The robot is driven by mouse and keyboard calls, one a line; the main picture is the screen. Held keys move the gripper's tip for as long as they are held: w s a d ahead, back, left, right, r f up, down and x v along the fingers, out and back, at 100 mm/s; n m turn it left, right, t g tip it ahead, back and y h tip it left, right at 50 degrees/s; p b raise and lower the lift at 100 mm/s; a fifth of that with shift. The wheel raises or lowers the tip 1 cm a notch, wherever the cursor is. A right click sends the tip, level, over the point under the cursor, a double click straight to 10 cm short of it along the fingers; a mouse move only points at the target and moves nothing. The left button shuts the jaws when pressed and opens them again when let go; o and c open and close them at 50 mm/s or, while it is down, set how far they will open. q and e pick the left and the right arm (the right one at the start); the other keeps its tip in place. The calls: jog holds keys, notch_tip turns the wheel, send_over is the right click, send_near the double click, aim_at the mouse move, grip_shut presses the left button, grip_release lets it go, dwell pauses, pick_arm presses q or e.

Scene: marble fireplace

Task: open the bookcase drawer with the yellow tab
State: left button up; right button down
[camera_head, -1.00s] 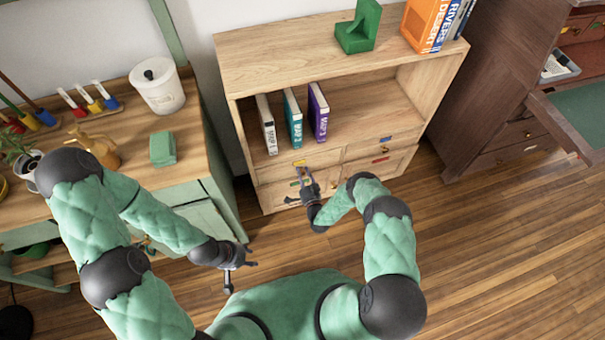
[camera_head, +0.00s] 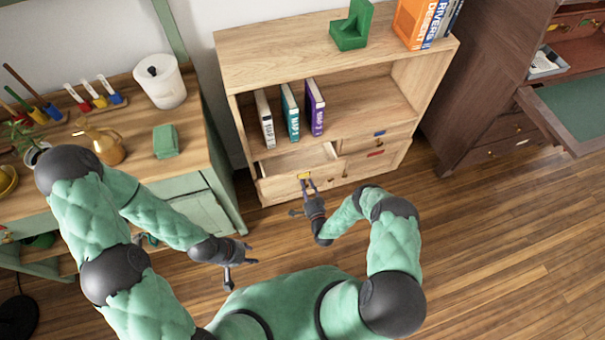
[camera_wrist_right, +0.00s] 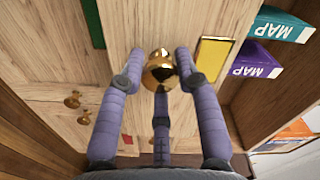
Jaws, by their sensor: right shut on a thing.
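The wooden bookcase (camera_head: 290,47) stands ahead. Its upper left drawer (camera_head: 275,187) has a yellow tab (camera_head: 304,175) on its front and is pulled out, with the pale inside showing. In the right wrist view the yellow tab (camera_wrist_right: 211,58) sits beside a round brass knob (camera_wrist_right: 160,70). My right gripper (camera_head: 306,186) is at the drawer front, and its fingers (camera_wrist_right: 160,75) are closed around the knob. My left gripper (camera_head: 238,262) is in the air left of the drawer, away from the bookcase; its fingers look spread and empty.
Drawers with a blue tab (camera_head: 379,133) and a red tab (camera_head: 375,154) are at the right of the bookcase, shut. Map books (camera_head: 290,112) stand on the shelf above. A green-sided cabinet (camera_head: 203,215) is at left, a dark desk (camera_head: 500,90) at right. Floor in front is clear.

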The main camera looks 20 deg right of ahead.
jog(key=shift+s+d+r, duration=0.1)
jog(key=shift+s+d, duration=0.05)
jog(key=shift+s, duration=0.75)
jog(key=shift+s+d+r, duration=0.1)
jog(key=shift+s, duration=0.75)
jog(key=shift+s+d+r, duration=0.1)
jog(key=shift+s+d, duration=0.05)
jog(key=shift+s, duration=0.75)
jog(key=c, duration=0.9)
grip_release()
jog(key=shift+s+f, duration=0.1)
jog(key=shift+a, duration=0.1)
jog(key=s, duration=1.2)
jog(key=shift+d, duration=0.25)
jog(key=shift+w, duration=0.1)
